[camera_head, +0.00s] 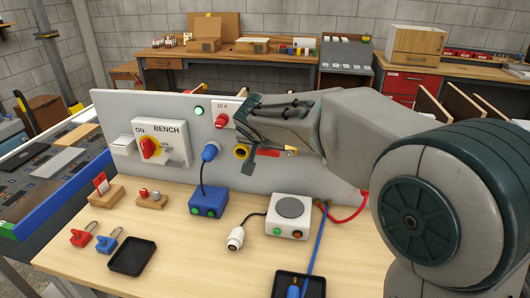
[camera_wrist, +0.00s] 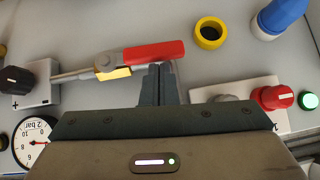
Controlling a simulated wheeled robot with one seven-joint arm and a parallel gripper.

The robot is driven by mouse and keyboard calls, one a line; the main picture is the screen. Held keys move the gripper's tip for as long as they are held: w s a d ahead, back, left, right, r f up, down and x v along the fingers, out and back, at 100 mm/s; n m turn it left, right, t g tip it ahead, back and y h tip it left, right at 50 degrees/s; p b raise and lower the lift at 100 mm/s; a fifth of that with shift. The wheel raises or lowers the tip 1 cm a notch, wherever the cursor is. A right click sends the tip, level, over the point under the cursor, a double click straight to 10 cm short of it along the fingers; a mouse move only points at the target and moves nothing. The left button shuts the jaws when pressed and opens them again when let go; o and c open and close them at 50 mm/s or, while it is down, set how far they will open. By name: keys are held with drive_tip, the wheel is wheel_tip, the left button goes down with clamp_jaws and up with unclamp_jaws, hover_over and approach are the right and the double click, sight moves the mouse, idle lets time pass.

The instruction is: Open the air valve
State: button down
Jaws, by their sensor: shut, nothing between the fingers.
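The air valve has a brass body (camera_wrist: 112,68) and a flat red lever (camera_wrist: 155,52) on the panel. In the wrist view the lever points right from the body, roughly in line with the grey pipe on the left. In the head view the red lever (camera_head: 267,153) is partly covered by my gripper. My gripper (camera_wrist: 158,70) is shut and empty, with its fingertips right beside the lever's lower edge in the wrist view. I cannot tell whether they touch it. In the head view my gripper (camera_head: 249,168) reaches down in front of the panel.
The pressure gauge (camera_wrist: 34,140) and a black knob (camera_wrist: 16,80) are near the pipe. A yellow ring (camera_wrist: 210,33), red knob (camera_wrist: 274,97) and blue plug (camera_head: 209,151) sit close by on the panel (camera_head: 110,104). Below, the bench holds a blue box (camera_head: 207,204) and white box (camera_head: 290,214).

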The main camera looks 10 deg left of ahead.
drive_tip(key=shift+a+f+b, duration=0.15)
drive_tip(key=shift+f+b, duration=0.05)
drive_tip(key=shift+b, duration=0.35)
idle(0.4)
drive_tip(key=w+r+v, duration=0.2)
drive_tip(key=v, duration=1.1)
drive_tip(key=s+d+f+g+h, duration=0.1)
drive_tip(key=s+d+f, duration=0.15)
drive_tip(key=d, duration=0.25)
drive_tip(key=s+d+f+g+p, duration=0.1)
drive_tip(key=d+f, duration=0.2)
drive_tip(key=d, duration=0.3)
drive_tip(key=s+d+f+g+h, duration=0.1)
drive_tip(key=s+d+f, duration=0.1)
drive_tip(key=d, duration=0.3)
drive_tip(key=s+d+f+g, duration=0.1)
drive_tip(key=s+d+f, duration=0.4)
drive_tip(key=s, duration=0.2)
drive_tip(key=s+d+f+g+y+p, duration=0.1)
drive_tip(key=s+d+f+g, duration=0.1)
drive_tip(key=s+d+f, duration=0.4)
drive_tip(key=shift+s+f, duration=0.25)
drive_tip(key=shift+s, duration=0.95)
